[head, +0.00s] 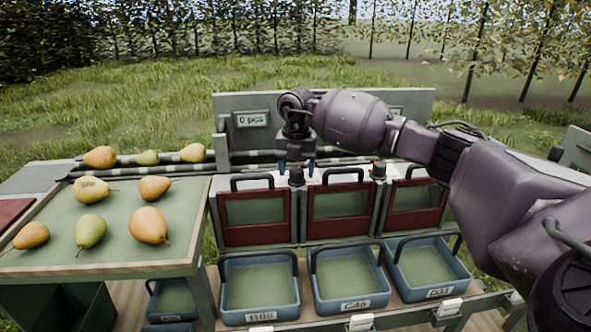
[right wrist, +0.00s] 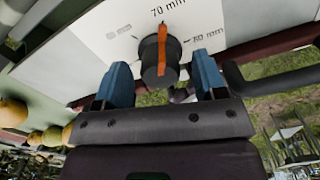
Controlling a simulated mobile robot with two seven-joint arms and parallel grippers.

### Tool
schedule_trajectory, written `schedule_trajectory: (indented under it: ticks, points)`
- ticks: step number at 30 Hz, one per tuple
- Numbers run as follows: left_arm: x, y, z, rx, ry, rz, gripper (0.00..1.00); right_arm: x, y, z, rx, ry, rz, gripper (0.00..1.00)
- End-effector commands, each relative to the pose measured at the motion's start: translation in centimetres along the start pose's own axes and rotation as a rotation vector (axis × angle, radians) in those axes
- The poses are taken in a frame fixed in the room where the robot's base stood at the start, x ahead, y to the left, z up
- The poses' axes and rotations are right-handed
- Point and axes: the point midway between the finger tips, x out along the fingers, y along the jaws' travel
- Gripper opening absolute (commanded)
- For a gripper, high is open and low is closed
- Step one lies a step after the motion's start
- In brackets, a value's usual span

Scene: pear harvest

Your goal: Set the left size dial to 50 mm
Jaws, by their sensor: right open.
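The left size dial (head: 297,177) is a dark knob on the white panel above the red-framed gates. In the right wrist view the dial (right wrist: 174,62) has an orange pointer stripe lying toward the "70 mm" mark at the top; an "80 mm" mark is on its right. A mark on its left is too small to read. My right gripper (head: 297,168) is open, its blue fingertips at either side of the dial; it also shows in the right wrist view (right wrist: 161,66). A gap seems to remain between fingers and knob. My left gripper is not in view.
A second dial (head: 378,169) stands to the right. Red-framed gates (head: 254,238) with black handles hang below, above blue crates (head: 261,316). A pear tray (head: 120,270) is at the left. A display reading "0 pcs" (head: 252,119) stands behind.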

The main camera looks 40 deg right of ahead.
Motion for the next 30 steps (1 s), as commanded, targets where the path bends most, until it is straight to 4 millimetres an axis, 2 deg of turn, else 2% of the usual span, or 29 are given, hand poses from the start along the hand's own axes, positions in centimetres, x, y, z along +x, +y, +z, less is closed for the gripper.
schedule_trajectory:
  ticks: [8, 18, 30]
  points:
    - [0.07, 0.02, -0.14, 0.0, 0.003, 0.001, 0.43, 0.05, 0.01, -0.01, 0.0, 0.0, 0.001, 0.65]
    - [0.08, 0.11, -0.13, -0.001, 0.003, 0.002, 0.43, 0.06, 0.01, -0.01, 0.0, 0.0, 0.001, 0.15]
    - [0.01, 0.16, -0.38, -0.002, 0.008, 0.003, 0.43, -0.06, 0.02, -0.01, -0.082, 0.0, 0.002, 0.15]
